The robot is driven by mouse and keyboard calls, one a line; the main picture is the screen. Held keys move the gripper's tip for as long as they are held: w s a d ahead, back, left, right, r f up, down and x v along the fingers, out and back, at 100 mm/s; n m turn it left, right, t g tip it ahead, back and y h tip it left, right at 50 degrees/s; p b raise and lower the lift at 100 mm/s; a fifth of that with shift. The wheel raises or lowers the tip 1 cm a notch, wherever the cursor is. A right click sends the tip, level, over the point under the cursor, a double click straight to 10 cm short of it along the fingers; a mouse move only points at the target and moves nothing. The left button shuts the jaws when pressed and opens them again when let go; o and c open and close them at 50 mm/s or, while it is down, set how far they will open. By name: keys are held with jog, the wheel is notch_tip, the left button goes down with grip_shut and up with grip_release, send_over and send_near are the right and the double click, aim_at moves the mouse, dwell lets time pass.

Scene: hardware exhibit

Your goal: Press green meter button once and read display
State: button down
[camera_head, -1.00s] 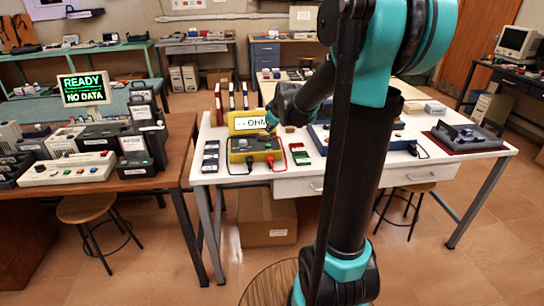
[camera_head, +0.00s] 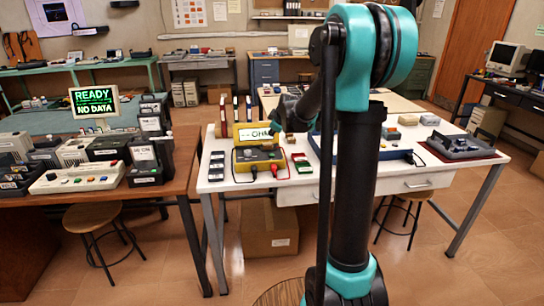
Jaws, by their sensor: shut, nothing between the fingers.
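The yellow meter (camera_head: 259,160) lies on the white table, with a black lead and a red lead at its front. A yellow-framed display (camera_head: 244,134) stands behind it. Its readable part is dashes and "OH"; my gripper hides the right part. The meter's green button is too small to make out clearly. My gripper (camera_head: 278,128) is shut and empty. It appears above the meter's right rear side, in front of the display, and looks apart from the meter's top.
The white table (camera_head: 440,179) also holds small black boxes (camera_head: 216,166), green and red pieces (camera_head: 302,163), a blue tray (camera_head: 375,154) and a grey device (camera_head: 460,146). A wooden table (camera_head: 160,190) at left bears instruments and a "READY NO DATA" sign (camera_head: 95,102). Stools stand below.

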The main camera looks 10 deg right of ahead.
aim_at(272, 156)
jog(key=shift+f, duration=3.75)
jog(key=shift+f, duration=0.15)
jog(key=shift+f, duration=0.25)
jog(key=shift+f, duration=0.5)
jog(key=shift+r, duration=0.9)
jog(key=shift+r, duration=0.1)
jog(key=shift+r, duration=2.45)
